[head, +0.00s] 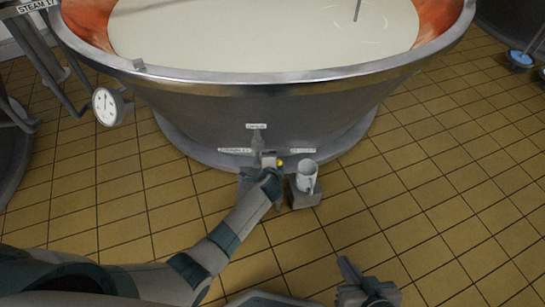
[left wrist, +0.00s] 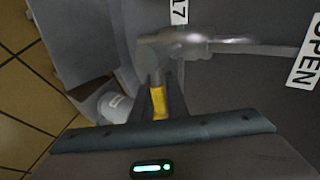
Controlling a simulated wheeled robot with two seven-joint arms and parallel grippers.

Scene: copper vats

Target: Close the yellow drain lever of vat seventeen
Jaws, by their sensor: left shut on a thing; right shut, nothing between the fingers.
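The large steel vat (head: 330,105) with a copper inside fills the top of the head view and holds pale liquid. Its drain valve is low on the front, below a small label (head: 256,126). The yellow drain lever (left wrist: 158,102) shows between the fingers in the left wrist view; a bit of yellow (head: 280,163) shows in the head view. My left gripper (head: 268,163) is shut on the lever and hides most of it. The left wrist view shows an OPEN label (left wrist: 306,55) at the right. My right gripper (head: 358,280) is shut and empty, away from the vat.
A dial gauge (head: 106,107) and pipes are at the left, with a "STEAM 17" tag (head: 36,5).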

